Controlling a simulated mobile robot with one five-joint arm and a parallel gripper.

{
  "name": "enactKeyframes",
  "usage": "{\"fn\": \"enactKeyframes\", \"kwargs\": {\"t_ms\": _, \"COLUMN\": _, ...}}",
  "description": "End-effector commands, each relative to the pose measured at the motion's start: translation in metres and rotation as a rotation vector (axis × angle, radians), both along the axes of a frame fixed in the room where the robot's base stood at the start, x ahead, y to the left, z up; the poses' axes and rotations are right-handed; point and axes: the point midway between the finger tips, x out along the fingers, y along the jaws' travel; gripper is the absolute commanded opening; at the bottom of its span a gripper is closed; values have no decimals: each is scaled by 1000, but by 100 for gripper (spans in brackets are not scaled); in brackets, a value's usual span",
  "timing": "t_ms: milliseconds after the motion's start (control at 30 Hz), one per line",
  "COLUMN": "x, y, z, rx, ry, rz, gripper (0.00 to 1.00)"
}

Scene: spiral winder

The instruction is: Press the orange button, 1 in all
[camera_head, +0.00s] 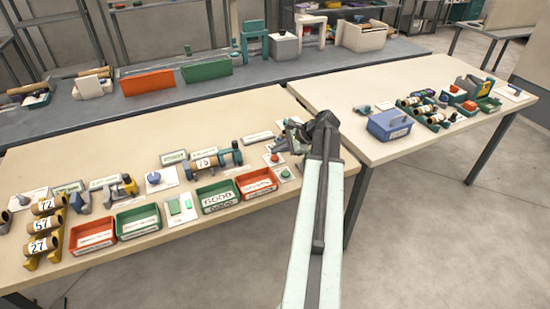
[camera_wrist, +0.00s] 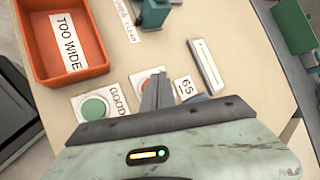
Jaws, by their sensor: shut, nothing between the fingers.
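The orange button (camera_head: 273,158) is a small round button on a white card near the right end of the front table in the head view. In the wrist view, part of the orange button (camera_wrist: 137,82) shows beside my fingers, which hide the rest of it. My gripper (camera_wrist: 156,79) is shut and empty, with its fingertips over the button's card. I cannot tell whether the tips touch the button. In the head view my gripper (camera_head: 288,137) is at the table's right end, just behind the button.
A green button (camera_wrist: 94,108) sits next to the orange one. An orange tray (camera_wrist: 88,70) labelled TOO WIDE lies to the left. A card reading 65 (camera_wrist: 185,88) and a pale bar (camera_wrist: 206,66) lie to the right. A blue bin (camera_head: 388,125) stands on the right table.

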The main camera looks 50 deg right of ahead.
Motion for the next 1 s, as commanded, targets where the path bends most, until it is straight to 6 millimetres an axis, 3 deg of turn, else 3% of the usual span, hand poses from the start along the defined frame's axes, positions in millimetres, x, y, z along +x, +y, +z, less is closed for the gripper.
{"fn": "enactKeyframes", "kwargs": {"t_ms": 1000, "x": 0, "y": 0, "z": -9, "rx": 0, "ry": 0, "rz": -2, "gripper": 0}}
